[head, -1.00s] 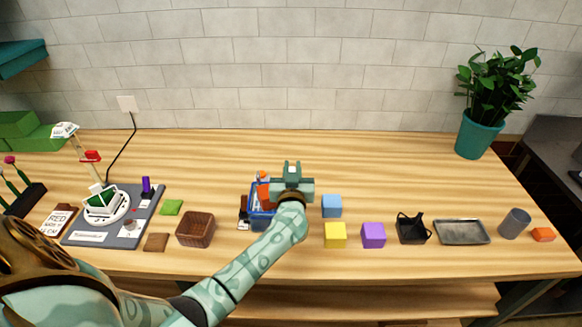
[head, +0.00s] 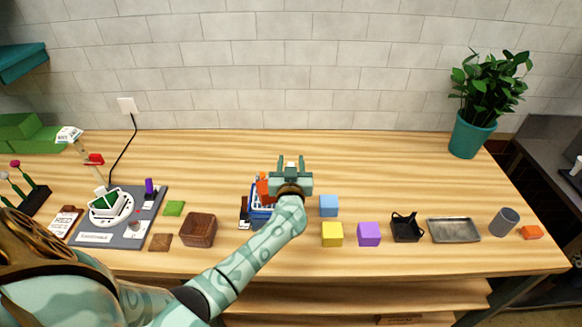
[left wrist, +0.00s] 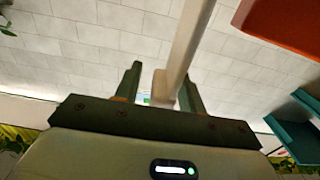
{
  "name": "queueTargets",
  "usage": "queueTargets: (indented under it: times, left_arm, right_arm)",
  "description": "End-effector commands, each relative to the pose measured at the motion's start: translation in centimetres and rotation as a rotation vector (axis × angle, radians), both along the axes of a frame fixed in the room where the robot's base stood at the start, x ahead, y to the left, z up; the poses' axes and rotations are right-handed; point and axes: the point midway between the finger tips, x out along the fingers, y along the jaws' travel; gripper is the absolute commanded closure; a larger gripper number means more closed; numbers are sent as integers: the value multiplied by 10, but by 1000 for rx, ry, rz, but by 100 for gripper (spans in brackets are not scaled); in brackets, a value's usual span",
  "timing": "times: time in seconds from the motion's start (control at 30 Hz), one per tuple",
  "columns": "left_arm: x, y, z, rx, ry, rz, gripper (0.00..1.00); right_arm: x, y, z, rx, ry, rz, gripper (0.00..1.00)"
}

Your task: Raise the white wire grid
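A blue crate (head: 258,214) stands mid-table, partly hidden behind my left gripper and forearm. White lines that look like the white wire grid (head: 257,200) show inside it; most of the grid is hidden. An orange-red item (head: 263,186) stands up in the crate. My left gripper (head: 291,163) is above the crate's right side with its fingers apart. In the left wrist view a pale bar (left wrist: 183,55) runs between the fingers, closer to the right one; a gap shows on its left. I cannot tell whether it touches a finger. My right gripper is not in view.
A brown basket (head: 198,230) stands left of the crate. Blue (head: 328,206), yellow (head: 332,234) and purple (head: 369,234) cubes, a black holder (head: 406,227) and a metal tray (head: 454,230) lie to the right. The table's back strip is clear.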

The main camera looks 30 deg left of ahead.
Motion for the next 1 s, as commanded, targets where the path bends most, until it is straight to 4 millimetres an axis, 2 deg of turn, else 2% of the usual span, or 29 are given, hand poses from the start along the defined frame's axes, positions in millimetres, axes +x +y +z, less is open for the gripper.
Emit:
queueTargets:
  times: [0.17,0.5,0.63,0.8,1.0]
  left_arm:
    - [-16,-10,-1,-1,3,-2,60]
    - [-93,-56,0,-4,2,1,60]
    - [-117,-71,-1,-2,1,0,60]
    - [-135,-82,0,1,-1,1,60]
    - [-139,-85,0,0,-2,1,60]
  right_arm:
    - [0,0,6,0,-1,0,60]
    - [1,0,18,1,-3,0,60]
    - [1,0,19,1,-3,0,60]
    - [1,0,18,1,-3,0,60]
    - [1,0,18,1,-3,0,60]
